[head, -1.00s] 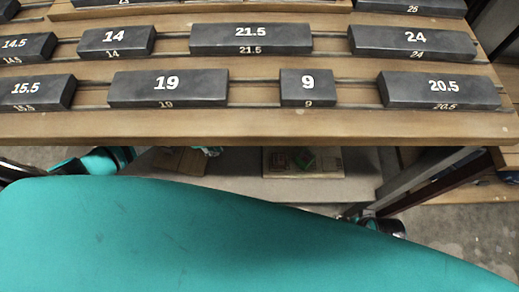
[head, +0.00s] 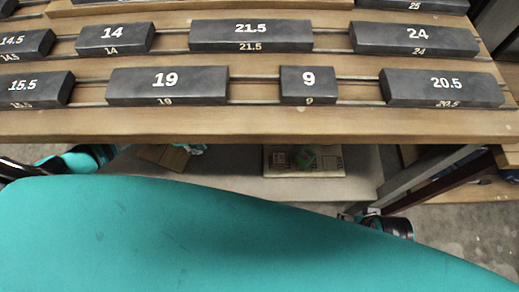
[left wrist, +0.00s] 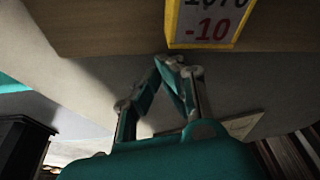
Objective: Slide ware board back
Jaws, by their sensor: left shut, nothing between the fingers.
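A wooden board or tabletop (head: 300,123) with rows of dark numbered blocks fills the top of the head view. I cannot tell for certain which board is the ware board. My left gripper (left wrist: 172,62) shows in the left wrist view with its teal fingers shut and empty. Its tips are close below a wooden edge (left wrist: 105,28) and a yellow-framed sign (left wrist: 208,22); I cannot tell whether they touch. In the head view, only a small teal part of it shows under the board's front edge.
The dark blocks, such as the 19 block (head: 168,86) and the 9 block (head: 309,85), sit on thin rails. Below the board are a grey shelf (head: 235,180) with a flat printed box (head: 303,160) and a slanted grey frame leg (head: 430,172). My teal body hides the lower foreground.

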